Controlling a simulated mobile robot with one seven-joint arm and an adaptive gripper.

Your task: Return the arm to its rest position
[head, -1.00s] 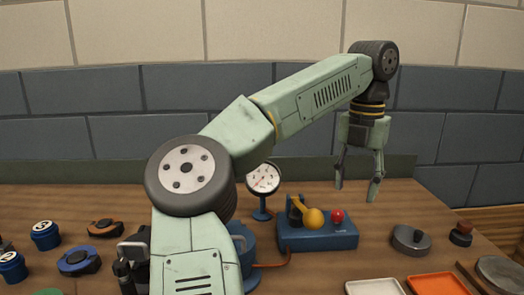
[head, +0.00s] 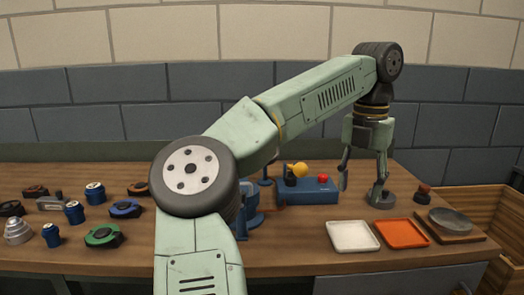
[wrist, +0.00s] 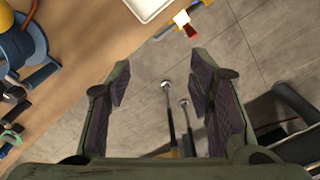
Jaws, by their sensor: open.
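My arm (head: 320,95) reaches up from the bottom middle of the head view, bends at a large round joint and extends to the right. My gripper (head: 360,190) hangs from its end with fingers pointing down, open and empty. In the head view the fingers overlap the bench, in front of a grey round lidded part (head: 382,200). Tiled floor (wrist: 260,60) shows beyond the fingers there.
White (head: 353,236) and orange (head: 402,233) trays lie at the bench front. Several round parts, including a green-ringed one (head: 103,236), stand at left. A wooden crate (head: 480,205) is at right.

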